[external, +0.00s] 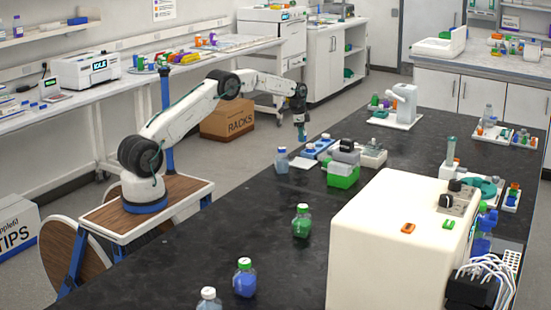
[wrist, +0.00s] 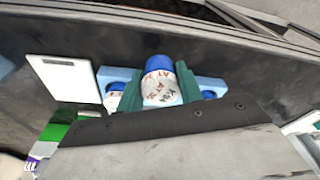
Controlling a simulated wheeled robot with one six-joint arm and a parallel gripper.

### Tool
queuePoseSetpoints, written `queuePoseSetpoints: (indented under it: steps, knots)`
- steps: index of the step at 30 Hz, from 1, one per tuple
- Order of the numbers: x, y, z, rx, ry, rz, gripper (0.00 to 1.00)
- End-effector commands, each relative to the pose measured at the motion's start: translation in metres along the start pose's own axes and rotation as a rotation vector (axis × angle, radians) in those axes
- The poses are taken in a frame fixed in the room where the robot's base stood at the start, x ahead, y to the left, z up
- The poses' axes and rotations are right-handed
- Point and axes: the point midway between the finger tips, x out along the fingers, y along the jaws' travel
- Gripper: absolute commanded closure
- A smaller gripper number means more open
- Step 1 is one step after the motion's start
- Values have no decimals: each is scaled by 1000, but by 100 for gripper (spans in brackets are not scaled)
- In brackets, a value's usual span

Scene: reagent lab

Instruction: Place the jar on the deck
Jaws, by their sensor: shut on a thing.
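In the external view my gripper (external: 302,137) points down by the far left end of a light blue deck (external: 318,148). The jar is too small to make out there.
A white flat plate (wrist: 64,78) lies beside the deck. The black bench between is mostly clear.

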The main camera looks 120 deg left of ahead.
Motion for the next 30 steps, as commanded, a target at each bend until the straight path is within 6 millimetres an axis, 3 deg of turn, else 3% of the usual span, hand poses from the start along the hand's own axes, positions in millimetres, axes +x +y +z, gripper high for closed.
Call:
queuePoseSetpoints:
  steps: [9,18,30]
  knots:
    - [5,-15,-19,1,0,0,90]
    - [37,-15,-15,1,0,0,90]
    - [43,-15,-14,1,0,0,90]
